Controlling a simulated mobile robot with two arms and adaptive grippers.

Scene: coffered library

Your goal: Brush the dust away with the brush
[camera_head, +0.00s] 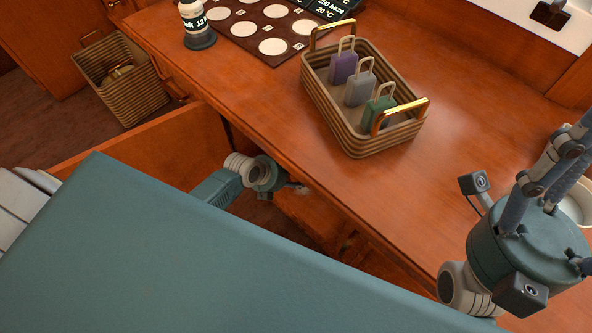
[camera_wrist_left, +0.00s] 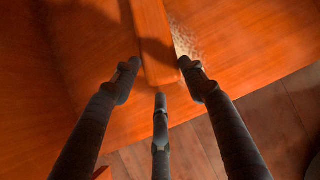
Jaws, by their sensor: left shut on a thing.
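The brush's bristles cannot be made out, and the brush does not show in the head view. A pale speckled patch (camera_wrist_left: 186,38) lies beside the wooden piece; I cannot tell whether it is dust or glare.
A woven basket (camera_head: 345,128) with three coloured tagged items stands on the wooden desk (camera_head: 465,125). A dark board (camera_head: 232,32) with white discs and a small bottle (camera_head: 197,22) are further left. A wicker bin (camera_head: 130,98) is on the floor. The desk between basket and gripper is clear.

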